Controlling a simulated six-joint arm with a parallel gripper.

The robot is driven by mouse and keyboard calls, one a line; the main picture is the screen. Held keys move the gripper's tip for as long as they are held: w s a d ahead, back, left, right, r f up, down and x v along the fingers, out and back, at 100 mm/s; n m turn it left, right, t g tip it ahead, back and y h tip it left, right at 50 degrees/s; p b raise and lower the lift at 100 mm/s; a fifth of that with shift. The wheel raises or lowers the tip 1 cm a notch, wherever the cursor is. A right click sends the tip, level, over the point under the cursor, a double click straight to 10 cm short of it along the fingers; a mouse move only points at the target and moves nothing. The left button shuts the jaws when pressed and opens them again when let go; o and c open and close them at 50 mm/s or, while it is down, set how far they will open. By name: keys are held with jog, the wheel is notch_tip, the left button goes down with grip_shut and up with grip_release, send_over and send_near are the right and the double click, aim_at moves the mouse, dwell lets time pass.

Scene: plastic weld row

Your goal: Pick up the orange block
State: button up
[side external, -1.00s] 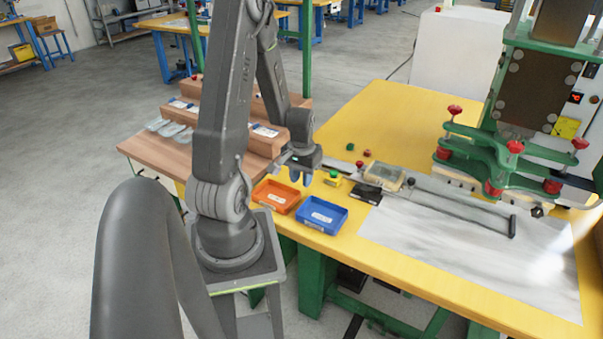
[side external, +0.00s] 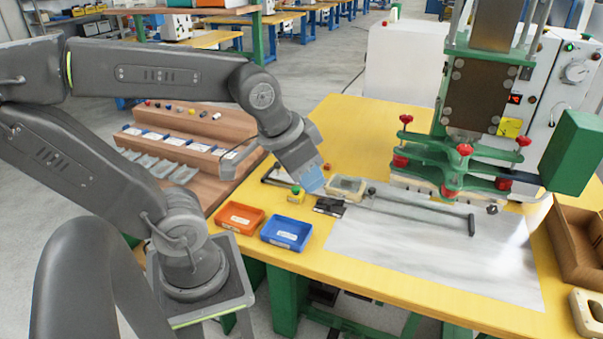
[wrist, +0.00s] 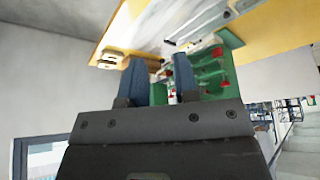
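My gripper (side external: 313,182) has blue fingers and is held over the table, behind and to the right of the trays. In the wrist view its two fingers (wrist: 162,78) stand apart with nothing between them, so it is open and empty. My arm and gripper hide part of the table behind them in the side view.
A blue tray (side external: 286,233) sits right of the orange one. A green press (side external: 455,160) stands at right. A wooden stepped rack (side external: 190,150) holds several small items. The grey sheet (side external: 430,250) has free room.

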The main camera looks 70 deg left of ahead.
jog(key=shift+s+d+r+m, duration=0.3)
jog(key=shift+s+d+r, duration=0.15)
jog(key=shift+s+d, duration=0.3)
jog(key=o, duration=0.5)
jog(key=shift+o, duration=0.2)
jog(key=w+a+n+y, duration=0.1)
jog(key=w+a+n, duration=0.1)
jog(key=w+a, duration=0.65)
jog(key=w+a+n, duration=0.2)
jog(key=w+a, duration=0.4)
jog(key=w, duration=0.6)
jog(key=n+g+y, duration=0.2)
jog(key=n, duration=0.3)
send_over(327, 164)
jog(key=s+d, duration=0.2)
jog(key=d, duration=0.1)
jog(key=f, duration=2.9)
jog(key=shift+a+f, duration=0.2)
jog(key=shift+f, duration=0.2)
jog(key=shift+x, duration=3.05)
